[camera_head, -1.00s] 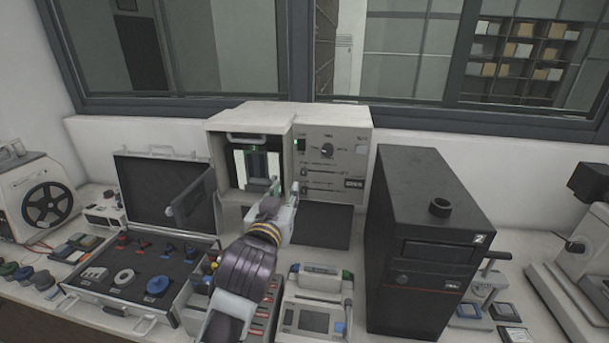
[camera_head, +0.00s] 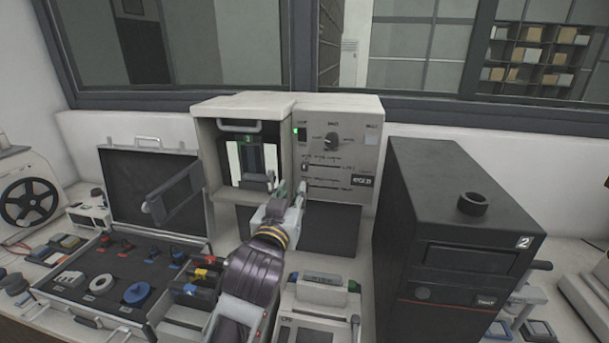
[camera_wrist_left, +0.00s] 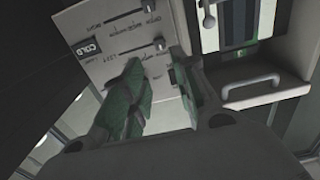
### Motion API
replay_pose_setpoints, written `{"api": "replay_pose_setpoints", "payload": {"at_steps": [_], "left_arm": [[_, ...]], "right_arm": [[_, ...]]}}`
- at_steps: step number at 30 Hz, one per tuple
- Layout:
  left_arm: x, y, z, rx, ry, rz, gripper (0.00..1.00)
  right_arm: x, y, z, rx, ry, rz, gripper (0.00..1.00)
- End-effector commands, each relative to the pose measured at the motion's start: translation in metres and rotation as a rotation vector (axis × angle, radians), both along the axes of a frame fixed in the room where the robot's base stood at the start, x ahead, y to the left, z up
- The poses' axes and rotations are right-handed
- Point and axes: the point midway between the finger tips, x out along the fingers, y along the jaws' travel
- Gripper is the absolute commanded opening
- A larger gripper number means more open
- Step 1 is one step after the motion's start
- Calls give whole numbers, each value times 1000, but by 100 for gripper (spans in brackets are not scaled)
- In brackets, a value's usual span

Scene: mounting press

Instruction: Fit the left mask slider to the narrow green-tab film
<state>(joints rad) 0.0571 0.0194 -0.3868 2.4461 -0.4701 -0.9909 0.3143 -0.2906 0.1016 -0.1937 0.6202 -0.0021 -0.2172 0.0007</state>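The mounting press (camera_head: 345,112) stands at the back of the bench. Its front panel has two horizontal sliders, with the upper slider knob (camera_head: 305,167) and lower slider knob (camera_head: 303,184) near their left ends. In the left wrist view, upside down, the slider marked LEFT has its knob (camera_wrist_left: 158,44) just beyond the fingertips. Film with dark strips and a little green (camera_head: 258,158) stands in the lit opening left of the panel. My left gripper (camera_head: 289,188) is just in front of the panel's lower left. Its green-padded fingers (camera_wrist_left: 160,78) are apart and empty. My right gripper is not shown.
A black tower case (camera_head: 455,240) stands close on the right. An open case (camera_head: 110,240) with round parts and coloured pieces lies left. A dark flat panel (camera_head: 172,193) juts out left of the press opening. A small device (camera_head: 322,290) sits in front.

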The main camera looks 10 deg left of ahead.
Motion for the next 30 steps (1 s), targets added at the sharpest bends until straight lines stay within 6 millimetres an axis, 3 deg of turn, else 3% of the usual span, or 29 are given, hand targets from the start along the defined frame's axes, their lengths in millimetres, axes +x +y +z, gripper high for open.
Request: {"api": "replay_pose_setpoints", "payload": {"at_steps": [17, 30], "left_arm": [[3, 0, 0, 0, -1, 0, 29], [38, 0, 1, 2, -1, 1, 29]], "right_arm": [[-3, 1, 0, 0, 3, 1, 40], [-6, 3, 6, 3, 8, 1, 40]]}}
